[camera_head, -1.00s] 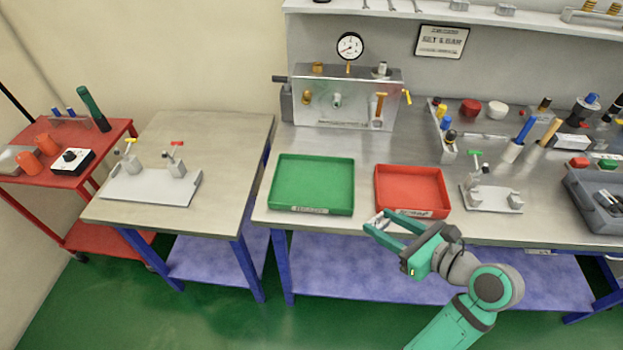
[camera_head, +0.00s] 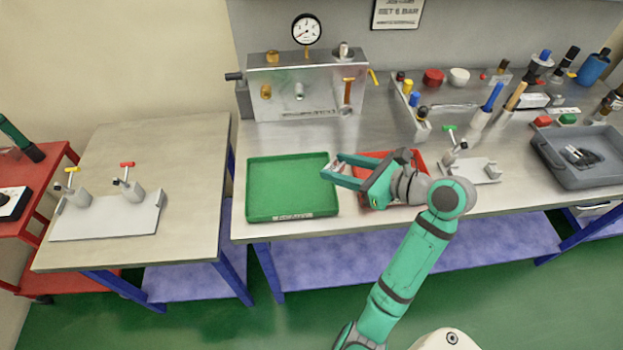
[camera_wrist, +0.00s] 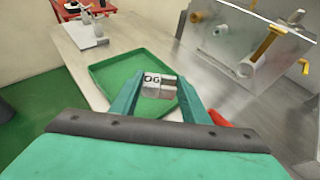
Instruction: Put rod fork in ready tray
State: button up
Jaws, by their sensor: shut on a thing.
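My gripper (camera_head: 333,170) is shut on the rod fork (camera_wrist: 158,86), a small metal block with dark lettering or holes on its face. The fork sits between the fingertips in the wrist view (camera_wrist: 157,92); in the head view it is small and partly hidden by the fingers. The green tray (camera_head: 291,214) lies on the bench, just left of the fingertips, and looks empty. In the wrist view the green tray (camera_wrist: 110,72) is beyond and below the held fork. I take the green tray to be the ready tray; its label is too small to read.
A red tray (camera_head: 422,160) lies under my wrist, partly hidden. A metal test panel with a gauge (camera_head: 307,82) stands behind the trays. A fixture plate with clamps (camera_head: 105,222) is on the left table. A grey bin (camera_head: 560,175) is at right.

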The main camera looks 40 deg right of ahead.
send_over(316, 188)
jog(key=f, duration=0.6)
jog(key=shift+s+d, duration=0.1)
jog(key=shift+s, duration=0.15)
jog(key=shift+w+f, duration=0.15)
jog(key=shift+f, duration=0.8)
jog(key=shift+w+f, duration=0.1)
jog(key=shift+f, duration=0.8)
jog(key=shift+f, duration=0.1)
jog(key=o, duration=1.1)
jog(key=shift+r, duration=0.2)
jog(key=v, duration=1.2)
jog(key=shift+f, duration=0.1)
